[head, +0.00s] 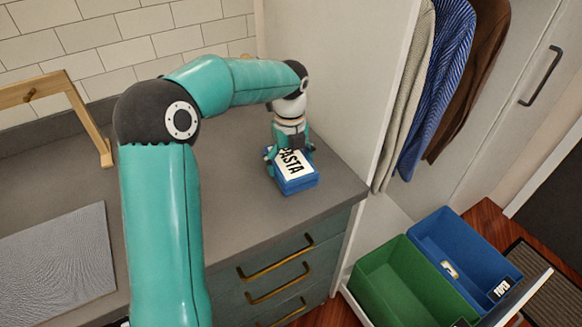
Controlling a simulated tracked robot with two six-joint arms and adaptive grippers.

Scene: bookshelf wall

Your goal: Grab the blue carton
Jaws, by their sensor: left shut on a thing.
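The blue carton (297,184) with a white top marked "PASTA" is on the grey counter (238,222), near its right end. My left gripper (289,153) reaches down over the carton from above, with its fingers at the carton's sides. It is shut on the carton. The gripper hides part of the carton's far side. I cannot tell whether the carton is lifted or still touches the counter. My right gripper is not in view.
A wooden frame (102,140) and a grey mat (58,262) are on the counter at left. A white panel (330,85) stands right of the carton. A green bin (385,280) and blue bin (470,248) are lower right. Clothes (437,85) hang above them.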

